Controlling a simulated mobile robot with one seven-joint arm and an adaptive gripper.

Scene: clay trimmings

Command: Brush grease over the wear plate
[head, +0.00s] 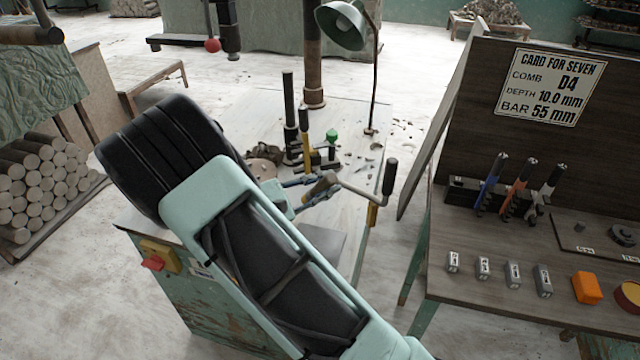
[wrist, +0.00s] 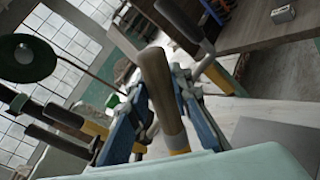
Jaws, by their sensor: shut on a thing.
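My gripper (head: 308,188) is over the work table, with its blue fingers shut on a brown wooden handle (head: 322,186). The wrist view shows this handle (wrist: 162,88) between the fingers, with a yellowish band at its near end; it looks like the brush, but I see no bristles. A flat grey plate (head: 322,241) lies on the near part of the table, partly behind my arm, and it also shows at the right in the wrist view (wrist: 262,136). It may be the wear plate; I cannot tell whether grease is on it.
A black-gripped crank (head: 390,176) stands at the table's right edge. Upright posts and a green lamp (head: 342,24) stand behind. A yellow switch box (head: 160,257) is on the table's front. The right bench (head: 440,285) holds coloured tools, small blocks and a sign (head: 543,87).

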